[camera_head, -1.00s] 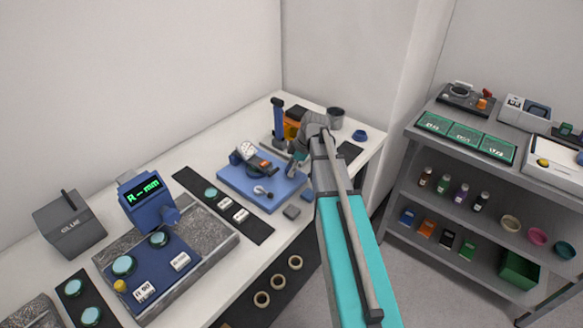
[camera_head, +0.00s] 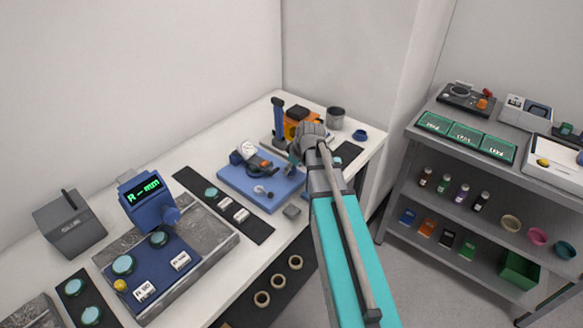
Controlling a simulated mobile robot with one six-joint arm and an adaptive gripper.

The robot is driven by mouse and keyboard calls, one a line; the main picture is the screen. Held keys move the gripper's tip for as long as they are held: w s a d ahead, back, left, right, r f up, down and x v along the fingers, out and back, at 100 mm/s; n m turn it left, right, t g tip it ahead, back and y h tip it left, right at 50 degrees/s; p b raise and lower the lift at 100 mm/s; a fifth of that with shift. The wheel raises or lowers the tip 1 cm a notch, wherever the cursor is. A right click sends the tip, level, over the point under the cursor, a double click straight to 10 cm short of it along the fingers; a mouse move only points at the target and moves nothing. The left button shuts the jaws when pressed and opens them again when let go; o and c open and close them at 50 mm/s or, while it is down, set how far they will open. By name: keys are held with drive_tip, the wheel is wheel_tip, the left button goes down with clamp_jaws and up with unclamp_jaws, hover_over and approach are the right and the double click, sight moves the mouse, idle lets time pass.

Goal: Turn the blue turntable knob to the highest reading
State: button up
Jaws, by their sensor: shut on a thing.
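The blue plate (camera_head: 236,185) on the bench carries a white-faced dial gauge (camera_head: 246,149) and small dark and orange fittings. The dial's reading is too small to tell. My gripper (camera_head: 294,168) is at the far right side of this plate, pointing down, shut. It is small and partly hidden by my wrist. The blue turntable knob is not clearly visible; the place where the fingers close is at the plate's right side.
A blue display unit (camera_head: 148,195) on a grey granite block stands nearer, left. An orange device (camera_head: 302,126), a blue post (camera_head: 278,118) and a grey cup (camera_head: 336,117) stand behind my gripper. A shelf rack (camera_head: 420,146) stands right.

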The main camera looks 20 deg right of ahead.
drive_tip(key=shift+s+m+h, duration=0.1)
drive_tip(key=shift+m+h, duration=0.4)
drive_tip(key=shift+m, duration=0.7)
drive_tip(key=o, duration=1.2)
drive_tip(key=shift+c, duration=0.2)
drive_tip(key=shift+n, duration=0.4)
